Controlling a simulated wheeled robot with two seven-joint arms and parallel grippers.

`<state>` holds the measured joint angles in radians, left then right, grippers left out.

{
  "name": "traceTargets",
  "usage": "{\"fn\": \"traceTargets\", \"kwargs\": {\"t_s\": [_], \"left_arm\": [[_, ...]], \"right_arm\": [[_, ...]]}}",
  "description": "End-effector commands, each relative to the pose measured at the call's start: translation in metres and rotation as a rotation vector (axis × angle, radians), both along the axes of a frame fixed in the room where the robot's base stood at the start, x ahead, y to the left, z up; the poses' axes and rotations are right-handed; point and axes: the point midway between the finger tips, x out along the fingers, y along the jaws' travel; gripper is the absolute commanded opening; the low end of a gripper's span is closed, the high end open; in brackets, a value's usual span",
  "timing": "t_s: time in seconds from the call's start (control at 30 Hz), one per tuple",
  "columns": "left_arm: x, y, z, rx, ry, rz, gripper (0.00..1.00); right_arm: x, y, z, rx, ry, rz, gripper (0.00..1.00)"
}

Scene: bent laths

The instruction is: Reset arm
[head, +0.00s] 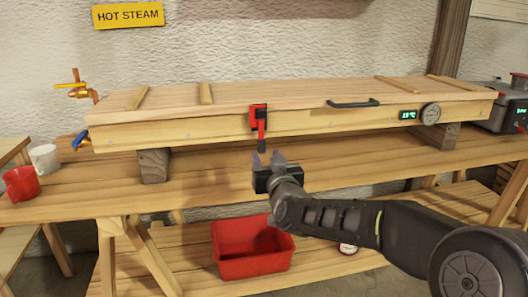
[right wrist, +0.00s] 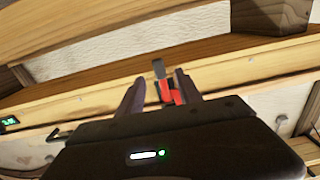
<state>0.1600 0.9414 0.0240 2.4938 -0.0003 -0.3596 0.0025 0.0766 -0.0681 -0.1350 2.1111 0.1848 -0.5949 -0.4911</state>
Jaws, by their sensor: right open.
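My right gripper (head: 269,160) is open and empty, in front of the long wooden steam box (head: 200,126) and just below its red latch (head: 258,118). In the right wrist view its two fingers (right wrist: 160,95) stand apart, with the red latch (right wrist: 167,90) showing between them, farther off. I see no contact between the fingers and the latch. The box lid (head: 290,92) lies flat and looks closed, with a dark handle (head: 353,103) on it. My left gripper is in neither view.
The box rests on blocks (head: 154,165) on a wooden workbench (head: 90,195). A red cup (head: 21,184) and a white cup (head: 45,158) stand at the left. A red bin (head: 250,250) sits on the lower shelf. A gauge (head: 430,114) and small display (head: 408,115) are on the box front.

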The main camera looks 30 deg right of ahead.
Motion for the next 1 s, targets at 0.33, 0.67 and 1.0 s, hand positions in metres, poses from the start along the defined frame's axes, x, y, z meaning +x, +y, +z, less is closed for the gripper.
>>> {"fn": "traceTargets", "kwargs": {"t_s": [0.33, 0.67, 1.0], "left_arm": [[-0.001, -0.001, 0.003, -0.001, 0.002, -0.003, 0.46], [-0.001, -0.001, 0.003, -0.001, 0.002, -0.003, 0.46], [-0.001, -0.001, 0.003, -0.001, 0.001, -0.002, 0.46]], "right_arm": [[-0.027, 0.009, 0.0, 0.0, 0.001, 0.0, 0.42], [-0.026, 0.009, 0.0, 0.0, 0.0, 0.0, 0.42], [-0.023, 0.029, -0.027, 0.135, 0.032, 0.053, 0.42]]}}
